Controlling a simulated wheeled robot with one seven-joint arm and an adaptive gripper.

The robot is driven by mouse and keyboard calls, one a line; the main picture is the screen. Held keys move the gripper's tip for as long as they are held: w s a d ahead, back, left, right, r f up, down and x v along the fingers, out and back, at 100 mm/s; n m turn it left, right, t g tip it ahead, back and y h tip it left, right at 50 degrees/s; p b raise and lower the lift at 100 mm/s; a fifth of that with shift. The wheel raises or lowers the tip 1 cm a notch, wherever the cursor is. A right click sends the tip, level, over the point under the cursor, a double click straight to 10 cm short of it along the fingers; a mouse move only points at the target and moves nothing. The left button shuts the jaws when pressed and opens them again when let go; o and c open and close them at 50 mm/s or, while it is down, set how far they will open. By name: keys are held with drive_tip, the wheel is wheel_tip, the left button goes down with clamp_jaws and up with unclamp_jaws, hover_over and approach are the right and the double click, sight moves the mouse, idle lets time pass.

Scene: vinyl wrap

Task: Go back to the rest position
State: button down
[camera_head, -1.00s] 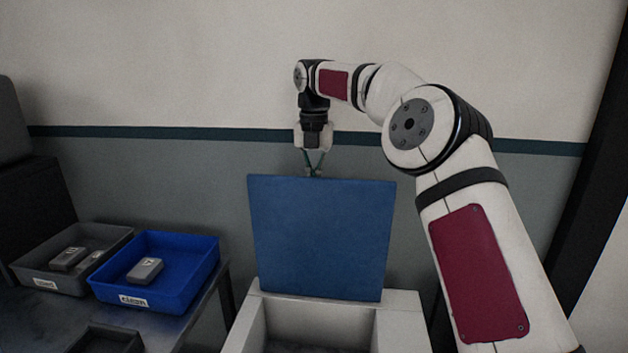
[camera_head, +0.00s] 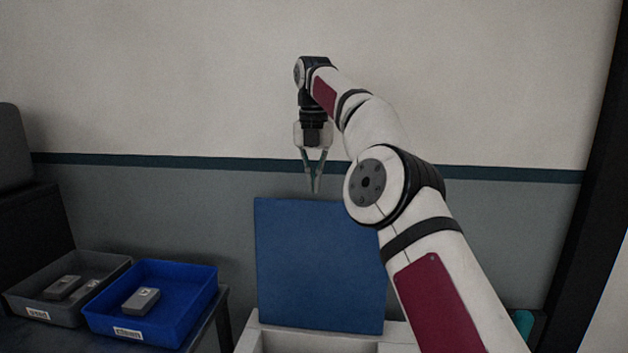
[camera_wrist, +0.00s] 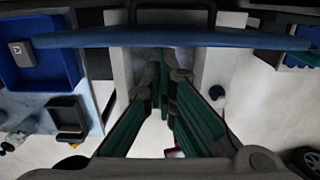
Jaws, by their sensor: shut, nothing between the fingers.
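My gripper (camera_head: 315,190) hangs pointing down in the head view, just above the top edge of an upright blue panel (camera_head: 320,265). Its fingertips meet and hold nothing. In the wrist view my gripper (camera_wrist: 164,70) shows its long green fingers closed together at the tips. The blue panel (camera_wrist: 180,40) crosses the wrist view as a thin edge-on band beyond the fingertips. The panel stands at the back of a white box (camera_head: 300,342), whose inside is mostly cut off by the head view's lower edge.
The wall behind is bare. A dark post (camera_head: 580,200) stands at the right.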

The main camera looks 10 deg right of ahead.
drive_tip(key=s+a+r+m+t+h+p, duration=0.1)
drive_tip(key=s+a+r+m+t+p, duration=0.15)
drive_tip(key=s+r+m, duration=0.55)
drive_tip(key=s+d+r+m, duration=0.1)
drive_tip(key=s+r+m, duration=0.15)
drive_tip(key=s, duration=0.35)
drive_tip(key=s+d+r+m, duration=0.1)
drive_tip(key=s+r+m, duration=0.15)
drive_tip(key=s, duration=0.35)
drive_tip(key=s+d+f+m+p, duration=0.1)
drive_tip(key=s+d+f+m, duration=0.1)
drive_tip(key=s+f+m, duration=0.3)
drive_tip(key=s+d+f+m+t, duration=0.1)
drive_tip(key=s+f+m, duration=0.4)
drive_tip(key=s, duration=0.9)
drive_tip(key=s+d+f+m+y+p, duration=0.1)
drive_tip(key=s+d+f+m, duration=0.2)
drive_tip(key=s+m, duration=0.6)
wheel_tip(320, 180, down, 2)
drive_tip(key=shift+s+d+f+p, duration=0.2)
drive_tip(key=shift+s+d+p, duration=0.15)
drive_tip(key=shift+d, duration=0.05)
